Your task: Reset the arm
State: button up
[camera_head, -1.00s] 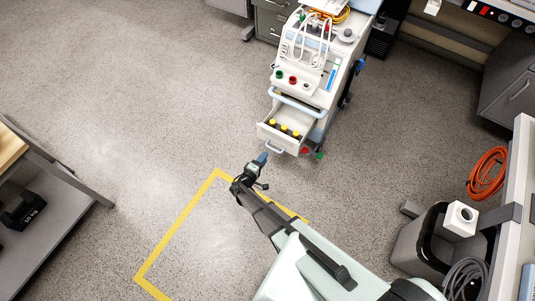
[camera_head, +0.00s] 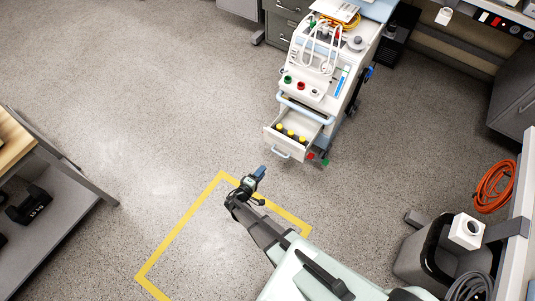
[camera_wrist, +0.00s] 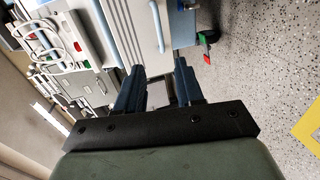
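My gripper (camera_head: 258,173) is at the end of my arm, above the floor by the yellow floor line and in front of the cart's open drawer, apart from it. In the wrist view my gripper (camera_wrist: 158,82) has its two blue fingers spread with a gap between them. Nothing is held between them. The white medical cart (camera_head: 318,88) stands beyond my gripper. Its lower drawer (camera_head: 277,145) is pulled open and holds several yellow-capped vials (camera_head: 290,133). The cart also shows in the wrist view (camera_wrist: 125,30), turned sideways.
A yellow line (camera_head: 180,230) marks the floor under my arm. A grey bin (camera_head: 415,255) and a hung orange cable (camera_head: 493,187) are at the right. A wooden-topped table (camera_head: 15,140) is at the left. The floor at upper left is clear.

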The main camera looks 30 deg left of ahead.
jog(key=shift+n, duration=0.3)
jog(key=s+d+m+g+h, duration=0.1)
jog(key=s+d+g+h, duration=0.1)
jog(key=s+d+g, duration=0.45)
jog(key=s+d+m+g+h, duration=0.1)
jog(key=s+d+g+h, duration=0.15)
jog(key=d, duration=0.65)
jog(key=s+d+m+g+h, duration=0.1)
jog(key=s+d+g+h, duration=0.3)
jog(key=d, duration=0.4)
jog(key=s+d+r+m+g+y, duration=0.1)
jog(key=d+r+m+g+y, duration=0.1)
jog(key=d+m, duration=0.3)
jog(key=s+d+r+m+g+y, duration=0.1)
jog(key=d+r+m+g+y, duration=0.2)
jog(key=d, duration=1)
jog(key=s+d+r+m+g+y, duration=0.1)
jog(key=d+r+m+g+y, duration=0.2)
jog(key=d+m, duration=0.4)
jog(key=d+g, duration=0.1)
jog(key=d, duration=0.2)
jog(key=shift+s+m, duration=0.2)
jog(key=shift+m, duration=0.1)
